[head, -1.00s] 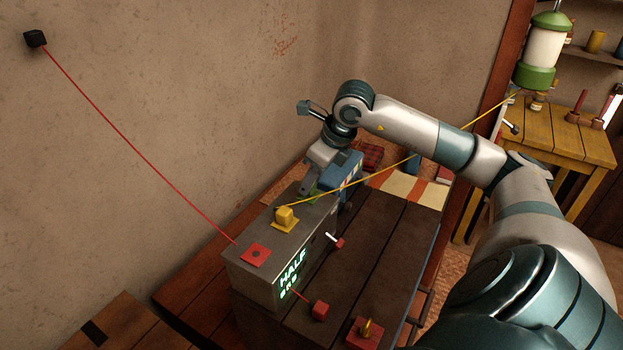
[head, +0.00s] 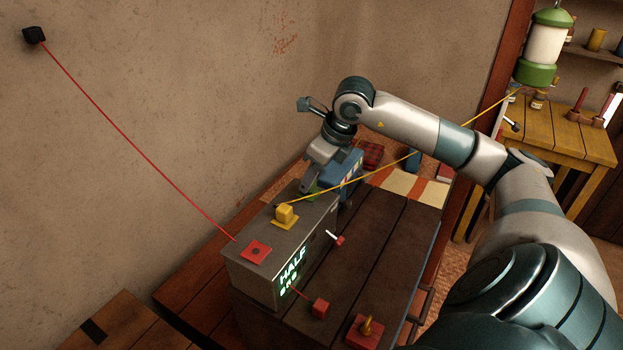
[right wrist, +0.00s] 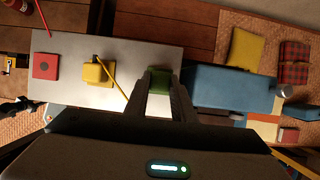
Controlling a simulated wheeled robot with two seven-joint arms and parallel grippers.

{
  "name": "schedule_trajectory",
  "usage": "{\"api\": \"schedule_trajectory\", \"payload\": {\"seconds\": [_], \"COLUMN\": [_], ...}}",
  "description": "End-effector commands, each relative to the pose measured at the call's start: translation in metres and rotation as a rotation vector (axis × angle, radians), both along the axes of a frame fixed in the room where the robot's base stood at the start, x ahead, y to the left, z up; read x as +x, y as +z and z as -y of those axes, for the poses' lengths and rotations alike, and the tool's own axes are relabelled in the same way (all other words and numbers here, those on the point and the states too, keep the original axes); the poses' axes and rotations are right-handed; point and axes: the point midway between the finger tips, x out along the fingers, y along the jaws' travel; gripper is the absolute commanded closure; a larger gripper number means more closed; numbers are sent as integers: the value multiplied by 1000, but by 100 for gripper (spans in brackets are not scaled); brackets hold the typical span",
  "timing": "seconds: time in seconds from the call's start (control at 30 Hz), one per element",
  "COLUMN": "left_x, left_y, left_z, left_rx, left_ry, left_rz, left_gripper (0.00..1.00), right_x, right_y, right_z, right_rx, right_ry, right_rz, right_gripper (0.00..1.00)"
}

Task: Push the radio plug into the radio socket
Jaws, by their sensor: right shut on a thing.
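My right gripper (head: 305,188) reaches down to the far end of the grey power box (head: 236,262). In the right wrist view its fingers (right wrist: 160,92) are shut on a small green block, taken to be the radio plug (right wrist: 160,80). The block is at the box top, and the fingers hide much of it. A green patch also shows beside the fingertips in the head view. I cannot tell plug from socket there, nor whether the plug is seated. A blue box, perhaps the radio (right wrist: 230,92), stands just beyond the box end. My left gripper is out of view.
A yellow plug (head: 285,213) sits on the box, its cord running toward a green-and-white lantern (head: 545,45). A red socket (head: 256,251) is nearer. A red cord runs to the wall. A red block (head: 320,309) and a red-based brass piece (head: 366,328) lie on the dark planks.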

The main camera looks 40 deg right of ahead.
Motion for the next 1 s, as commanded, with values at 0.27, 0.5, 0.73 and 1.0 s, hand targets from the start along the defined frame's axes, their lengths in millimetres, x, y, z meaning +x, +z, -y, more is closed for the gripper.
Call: {"api": "schedule_trajectory", "payload": {"seconds": [0.27, 0.5, 0.73, 1.0], "left_x": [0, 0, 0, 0], "left_y": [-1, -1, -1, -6], "left_z": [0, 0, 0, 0], "left_rx": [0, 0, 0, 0], "left_ry": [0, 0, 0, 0], "left_rz": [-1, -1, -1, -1], "left_gripper": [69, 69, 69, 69], "right_x": [0, 0, 0, 0], "right_y": [0, 0, 0, 0], "right_z": [0, 0, 0, 0], "right_rx": [0, 0, 0, -1], "right_ry": [0, 0, 0, 0], "right_rz": [0, 0, 0, 1], "right_gripper": [97, 97, 97, 97]}}
